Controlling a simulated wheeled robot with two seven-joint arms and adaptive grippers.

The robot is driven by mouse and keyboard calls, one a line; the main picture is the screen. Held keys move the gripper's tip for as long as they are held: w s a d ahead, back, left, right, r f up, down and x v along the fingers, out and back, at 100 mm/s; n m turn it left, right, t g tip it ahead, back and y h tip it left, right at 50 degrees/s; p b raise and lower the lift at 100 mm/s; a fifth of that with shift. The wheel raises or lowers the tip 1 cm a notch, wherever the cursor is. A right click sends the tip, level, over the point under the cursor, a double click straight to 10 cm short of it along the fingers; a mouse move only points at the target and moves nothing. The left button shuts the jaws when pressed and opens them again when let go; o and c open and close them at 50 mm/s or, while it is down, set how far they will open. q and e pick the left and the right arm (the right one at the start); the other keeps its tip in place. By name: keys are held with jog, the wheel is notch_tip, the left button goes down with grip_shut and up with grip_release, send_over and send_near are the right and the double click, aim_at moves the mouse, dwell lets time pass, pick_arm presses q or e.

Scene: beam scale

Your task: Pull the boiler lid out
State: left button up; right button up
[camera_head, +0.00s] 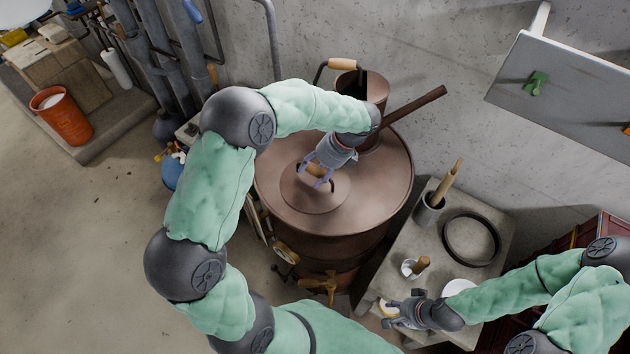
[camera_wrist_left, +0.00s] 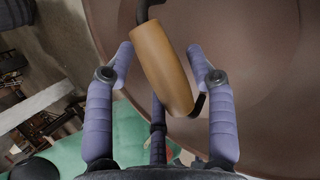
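The copper-brown boiler (camera_head: 380,205) stands against the wall. Its round lid (camera_head: 335,197) sits in the middle of the top and carries a wooden handle (camera_head: 316,170) on a dark metal bar. My left gripper (camera_head: 317,178) is over the lid, with its fingers around the handle. In the left wrist view the wooden handle (camera_wrist_left: 162,70) lies between the spread purple fingers of my left gripper (camera_wrist_left: 160,55), with small gaps visible at the fingertips. My right gripper (camera_head: 388,312) is open and empty, low over the front of the stone bench.
The grey stone bench (camera_head: 415,252) at right holds a dark ring (camera_head: 471,239), a pot with a wooden-handled tool (camera_head: 430,208) and a small white cup (camera_head: 408,268). A copper can (camera_head: 375,88) with a wooden handle stands behind my left gripper. An orange bucket (camera_head: 62,115) is far left.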

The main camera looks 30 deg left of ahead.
pick_arm(q)
grip_shut()
jog(key=shift+r, duration=0.5)
notch_tip(320, 180, up, 3)
jog(key=shift+d+f, duration=0.15)
jog(key=s+d+r, duration=0.5)
jog(key=d+r, duration=0.4)
jog(key=d, duration=0.4)
jog(key=shift+r+p, duration=0.2)
jog(key=shift+p, duration=0.2)
jog(key=shift+a, duration=0.1)
jog(key=shift+p, duration=0.45)
